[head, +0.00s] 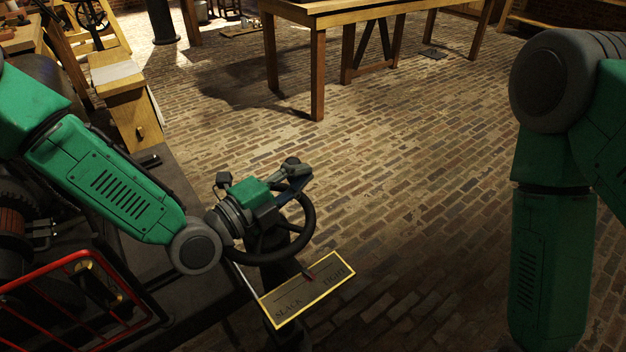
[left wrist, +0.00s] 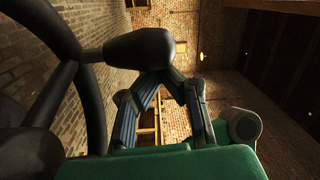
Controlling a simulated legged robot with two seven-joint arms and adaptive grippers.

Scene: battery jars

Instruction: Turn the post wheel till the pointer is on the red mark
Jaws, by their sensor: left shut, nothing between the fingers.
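The dark post wheel (head: 303,238) stands on a black post at the lower middle of the head view. Its rim and spokes also fill the left of the left wrist view (left wrist: 92,100). A brass-edged plate (head: 325,288) below it reads SLACK and TIGHT. My left gripper (head: 299,170) is shut and empty over the wheel's far rim. In the left wrist view the fingers (left wrist: 162,72) lie close to a dark knob (left wrist: 140,48); contact is unclear. My right gripper is out of view.
A red tubular guard (head: 85,255) and dark machinery stand at the lower left, beside the wheel. A wooden cabinet (head: 128,110) is at the upper left. A wooden table (head: 318,75) stands at the back. The brick floor (head: 420,180) right of the wheel is clear.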

